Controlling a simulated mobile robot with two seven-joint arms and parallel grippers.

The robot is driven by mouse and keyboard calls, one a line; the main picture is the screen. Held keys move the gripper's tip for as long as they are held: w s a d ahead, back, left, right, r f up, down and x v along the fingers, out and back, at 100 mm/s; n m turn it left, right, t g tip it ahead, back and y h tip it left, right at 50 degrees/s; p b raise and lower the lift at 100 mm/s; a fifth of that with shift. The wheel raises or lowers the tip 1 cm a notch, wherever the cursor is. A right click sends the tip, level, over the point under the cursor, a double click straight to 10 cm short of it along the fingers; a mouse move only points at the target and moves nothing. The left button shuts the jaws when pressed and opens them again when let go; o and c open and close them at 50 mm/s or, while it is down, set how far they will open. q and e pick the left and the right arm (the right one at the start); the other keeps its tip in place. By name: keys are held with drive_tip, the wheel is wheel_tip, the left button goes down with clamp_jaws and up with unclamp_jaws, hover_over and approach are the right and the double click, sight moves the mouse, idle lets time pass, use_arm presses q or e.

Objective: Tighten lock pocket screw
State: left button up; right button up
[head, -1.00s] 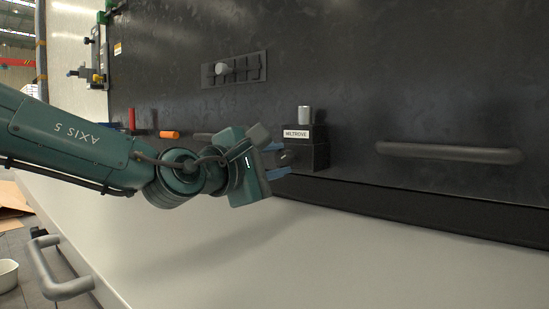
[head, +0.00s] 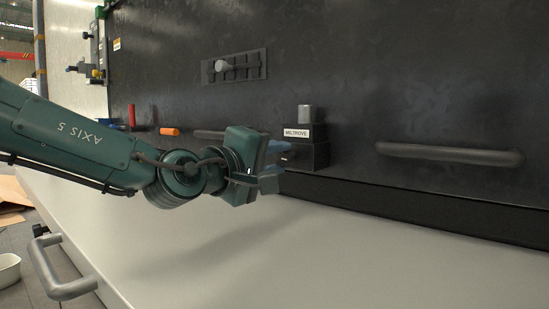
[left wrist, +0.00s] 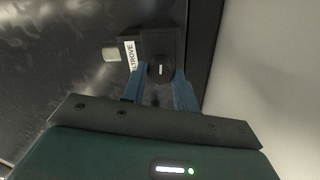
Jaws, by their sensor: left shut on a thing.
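The lock pocket is a black block labelled MILTROVE (head: 305,155), with a grey cylinder (head: 305,114) on its top. It is mounted low on the black panel; in the left wrist view the lock pocket (left wrist: 158,40) is at the top centre. Its screw is a dark round knob (left wrist: 160,71) with a small white mark, on the face towards my gripper. My left gripper (head: 284,157) has its blue fingers on either side of the screw and is shut on it. The fingers and gripper body mostly hide the screw in the head view. My right gripper is not in view.
A thick dark bar handle (head: 450,153) is right of the lock pocket. A slotted plate with a grey knob (head: 234,68) is above left. Orange (head: 169,132) and red (head: 132,117) handles are left. A light surface (head: 330,250) below is clear.

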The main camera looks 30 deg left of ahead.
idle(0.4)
use_arm(q)
drive_tip(key=o, duration=0.7)
drive_tip(key=shift+c, duration=0.2)
drive_tip(key=o, duration=0.3)
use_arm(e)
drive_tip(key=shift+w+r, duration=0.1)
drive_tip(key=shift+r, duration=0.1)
use_arm(q)
drive_tip(key=s+a+b, duration=0.1)
drive_tip(key=s+b, duration=0.2)
drive_tip(key=s, duration=1)
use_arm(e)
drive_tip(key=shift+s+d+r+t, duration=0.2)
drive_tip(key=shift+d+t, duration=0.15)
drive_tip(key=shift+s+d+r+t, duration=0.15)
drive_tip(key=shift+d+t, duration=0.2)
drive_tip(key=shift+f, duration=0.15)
